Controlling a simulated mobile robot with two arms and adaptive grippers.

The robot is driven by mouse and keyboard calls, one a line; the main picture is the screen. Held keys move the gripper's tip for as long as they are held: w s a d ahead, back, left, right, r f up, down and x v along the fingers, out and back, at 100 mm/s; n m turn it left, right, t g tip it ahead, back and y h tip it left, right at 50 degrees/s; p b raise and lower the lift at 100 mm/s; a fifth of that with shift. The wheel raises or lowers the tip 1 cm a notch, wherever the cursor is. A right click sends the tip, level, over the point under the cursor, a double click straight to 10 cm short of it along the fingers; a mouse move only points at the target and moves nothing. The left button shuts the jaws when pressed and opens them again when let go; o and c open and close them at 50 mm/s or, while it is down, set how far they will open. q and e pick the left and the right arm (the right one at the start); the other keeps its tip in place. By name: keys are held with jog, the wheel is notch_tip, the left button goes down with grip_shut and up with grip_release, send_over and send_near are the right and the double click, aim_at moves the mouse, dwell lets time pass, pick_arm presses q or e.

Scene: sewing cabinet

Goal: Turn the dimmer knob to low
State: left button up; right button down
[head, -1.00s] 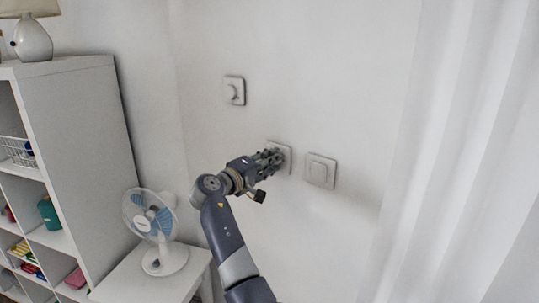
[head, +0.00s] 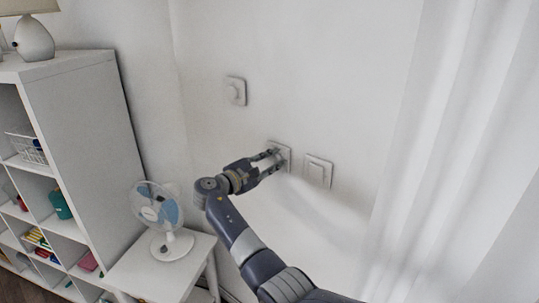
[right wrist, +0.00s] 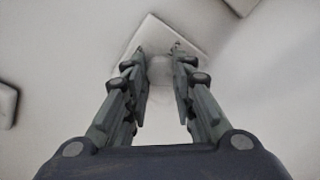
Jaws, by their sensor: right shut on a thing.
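Three pale square plates are on the white wall. The middle plate (head: 286,152) has my right gripper (head: 277,157) at its front. In the right wrist view the fingers (right wrist: 160,60) stand on both sides of a small pale knob (right wrist: 158,72) on this plate (right wrist: 165,32) and are shut on it. The knob is mostly hidden by the fingers in the head view, and its pointer setting cannot be read. The upper left plate (head: 236,82) carries another round knob. The right plate (head: 318,171) is a flat rocker switch. My left gripper is not in view.
A white fan (head: 172,243) stands on a small white table (head: 150,275) at lower left. A white cube shelf (head: 85,110) with baskets and toys is at the left. A white curtain (head: 450,150) hangs at the right.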

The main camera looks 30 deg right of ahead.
jog(key=n+p, duration=0.1)
jog(key=n, duration=0.1)
jog(key=n+p, duration=0.1)
jog(key=n, duration=0.1)
jog(key=n+p, duration=0.2)
jog(key=shift+w+r, duration=0.1)
jog(key=shift+r, duration=0.15)
jog(key=n+p, duration=0.1)
jog(key=n, duration=0.1)
jog(key=shift+n+h, duration=0.3)
jog(key=shift+f+n+p, duration=0.2)
jog(key=shift+n+p, duration=0.6)
jog(key=shift+n, duration=0.6)
jog(key=shift+f, duration=0.1)
jog(key=c, duration=1.3)
grip_release()
jog(key=shift+c, duration=0.2)
jog(key=shift+d+f, duration=0.1)
